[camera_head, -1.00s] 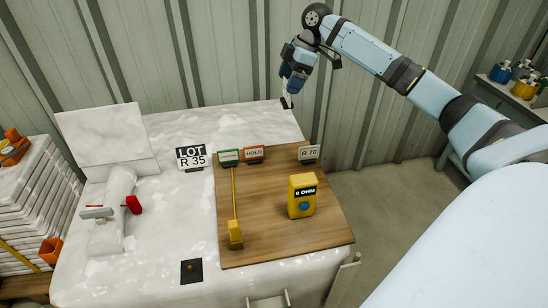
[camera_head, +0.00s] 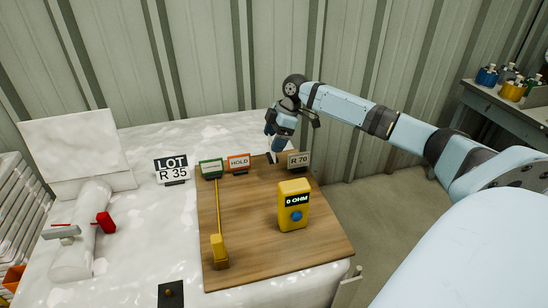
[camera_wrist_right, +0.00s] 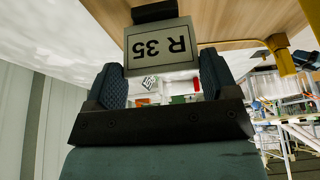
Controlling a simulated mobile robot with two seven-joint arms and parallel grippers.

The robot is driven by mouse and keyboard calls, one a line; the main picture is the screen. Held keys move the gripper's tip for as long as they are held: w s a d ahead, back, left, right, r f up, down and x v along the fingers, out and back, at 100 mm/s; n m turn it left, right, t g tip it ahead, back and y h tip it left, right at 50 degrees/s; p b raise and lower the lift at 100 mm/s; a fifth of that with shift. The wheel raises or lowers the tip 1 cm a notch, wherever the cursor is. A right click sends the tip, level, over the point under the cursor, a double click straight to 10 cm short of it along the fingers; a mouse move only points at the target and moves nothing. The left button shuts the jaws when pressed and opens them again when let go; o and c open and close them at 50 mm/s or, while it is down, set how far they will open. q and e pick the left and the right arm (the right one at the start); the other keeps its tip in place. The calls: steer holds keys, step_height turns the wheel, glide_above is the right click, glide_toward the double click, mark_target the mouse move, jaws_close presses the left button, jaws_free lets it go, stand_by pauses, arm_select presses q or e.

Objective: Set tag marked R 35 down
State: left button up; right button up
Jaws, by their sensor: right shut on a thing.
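The tag marked R 35 shows upside down in the right wrist view (camera_wrist_right: 160,47), between the fingers of my right gripper (camera_wrist_right: 160,85), which is shut on it. In the head view my right gripper (camera_head: 272,156) points down at the back edge of the wooden board (camera_head: 255,205), just left of a standing tag marked R 70 (camera_head: 299,160). The held tag is hardly visible there. A larger sign reading LOT R 35 (camera_head: 171,170) stands on the white bag left of the board. My left gripper is out of view.
A green tag (camera_head: 211,168) and an orange HOLD tag (camera_head: 238,163) stand along the board's back edge. A yellow meter (camera_head: 293,205) reading 0 OHM and a yellow clamp (camera_head: 219,250) are on the board. The board's middle is clear. A corrugated wall (camera_head: 200,60) rises behind.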

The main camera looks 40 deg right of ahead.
mark_target(274, 155)
step_height(274, 155, down, 7)
steer(key=shift+r+b, duration=0.1)
steer(key=shift+b, duration=0.3)
steer(key=shift+r, duration=0.1)
steer(key=o, duration=1)
steer(key=shift+o, duration=0.2)
steer(key=p+v, duration=0.1)
steer(key=v, duration=1.1)
